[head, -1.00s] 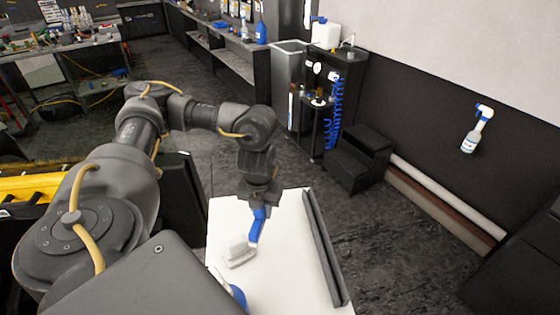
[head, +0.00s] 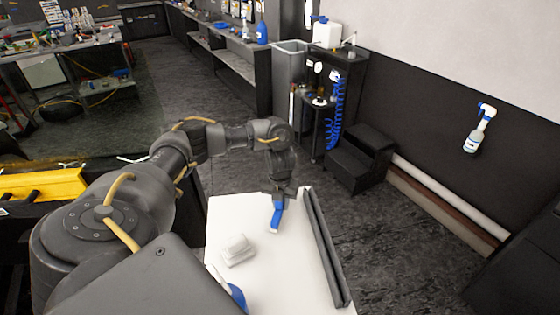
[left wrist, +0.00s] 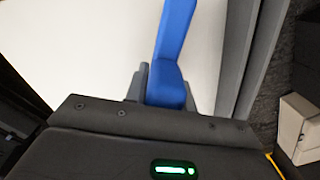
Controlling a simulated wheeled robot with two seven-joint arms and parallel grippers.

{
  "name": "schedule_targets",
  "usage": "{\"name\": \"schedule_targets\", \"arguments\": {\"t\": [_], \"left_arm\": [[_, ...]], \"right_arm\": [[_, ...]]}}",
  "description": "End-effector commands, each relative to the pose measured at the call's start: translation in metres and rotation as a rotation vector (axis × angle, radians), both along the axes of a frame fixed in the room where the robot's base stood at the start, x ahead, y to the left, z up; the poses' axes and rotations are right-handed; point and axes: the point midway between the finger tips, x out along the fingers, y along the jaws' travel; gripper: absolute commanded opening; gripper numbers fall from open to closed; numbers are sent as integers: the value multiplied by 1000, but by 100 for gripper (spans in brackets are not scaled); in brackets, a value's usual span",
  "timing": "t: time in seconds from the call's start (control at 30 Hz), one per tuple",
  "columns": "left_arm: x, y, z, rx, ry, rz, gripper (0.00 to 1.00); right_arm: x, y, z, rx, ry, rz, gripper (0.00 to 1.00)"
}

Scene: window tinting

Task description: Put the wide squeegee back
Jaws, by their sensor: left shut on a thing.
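My left gripper (head: 280,194) is shut on the blue handle of a tool, which I take to be the wide squeegee (head: 276,218). The tool hangs down over the white table top (head: 225,212), with a small pale end at the bottom. I cannot tell whether it touches the table. In the left wrist view the blue handle (left wrist: 176,35) runs up from between the fingers; its far end is out of the picture. My right gripper is not in view.
A white block (head: 238,250) lies on the table left of the tool, and a blue object (head: 238,295) is at the near edge. A long dark grey rail (head: 328,245) runs along the table's right side. A black step stool (head: 357,160) stands beyond.

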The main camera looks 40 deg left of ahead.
Motion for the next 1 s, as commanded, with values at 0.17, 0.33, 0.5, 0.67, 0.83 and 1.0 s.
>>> {"name": "schedule_targets", "arguments": {"t": [0.17,0.33,0.5,0.67,0.83,1.0], "left_arm": [[-1,1,-16,1,0,3,0],[0,1,-18,1,0,1,0],[-1,0,-19,1,0,1,42],[-1,0,-18,1,0,1,47],[0,0,-17,0,-1,1,47],[1,0,0,1,-5,-1,47]], "right_arm": [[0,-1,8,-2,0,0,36],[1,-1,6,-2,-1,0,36],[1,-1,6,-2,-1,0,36],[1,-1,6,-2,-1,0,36],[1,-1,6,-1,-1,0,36],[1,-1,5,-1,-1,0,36]]}}
